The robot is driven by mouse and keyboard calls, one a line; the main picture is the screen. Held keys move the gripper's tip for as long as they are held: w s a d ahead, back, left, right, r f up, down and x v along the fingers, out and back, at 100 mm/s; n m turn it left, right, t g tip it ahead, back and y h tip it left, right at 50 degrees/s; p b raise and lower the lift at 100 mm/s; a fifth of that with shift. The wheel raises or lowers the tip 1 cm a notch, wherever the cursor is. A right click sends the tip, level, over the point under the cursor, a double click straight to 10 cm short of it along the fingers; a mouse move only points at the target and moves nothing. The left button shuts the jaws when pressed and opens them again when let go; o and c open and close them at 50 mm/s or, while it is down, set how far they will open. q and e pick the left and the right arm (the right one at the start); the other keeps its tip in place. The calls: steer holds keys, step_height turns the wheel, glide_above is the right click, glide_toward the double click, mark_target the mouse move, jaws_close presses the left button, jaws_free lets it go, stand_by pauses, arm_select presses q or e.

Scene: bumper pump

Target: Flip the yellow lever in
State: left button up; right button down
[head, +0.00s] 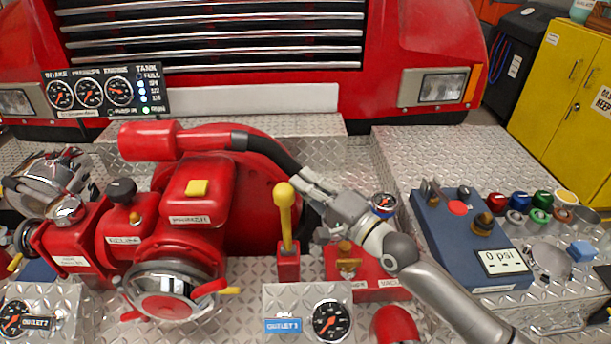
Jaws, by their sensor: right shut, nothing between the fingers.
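The yellow lever (285,218) has a rounded knob on top and stands nearly upright in a small red base (288,266), in the middle of the head view. My right gripper (306,180) reaches in from the lower right. Its fingers are shut and empty, just right of the lever's knob in the picture. A small gap shows between fingertips and knob, but I cannot tell the distance in depth.
A red pump (200,205) with a black hose (270,150) stands behind and left of the lever. A gauge box (280,298) stands in front. A red block (372,290) with a brass valve and a blue psi console (455,245) stand to the right.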

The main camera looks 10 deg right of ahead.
steer(key=s+n+b, duration=0.1)
steer(key=s, duration=0.1)
steer(key=s+a+f+n+y+b, duration=0.1)
steer(key=s+b, duration=0.1)
steer(key=s+t+y+b, duration=0.1)
steer(key=shift+s+a+f+n, duration=0.2)
steer(key=shift+s+n, duration=0.2)
steer(key=shift+f+b, duration=0.1)
steer(key=shift+b, duration=0.2)
steer(key=shift+s, duration=0.15)
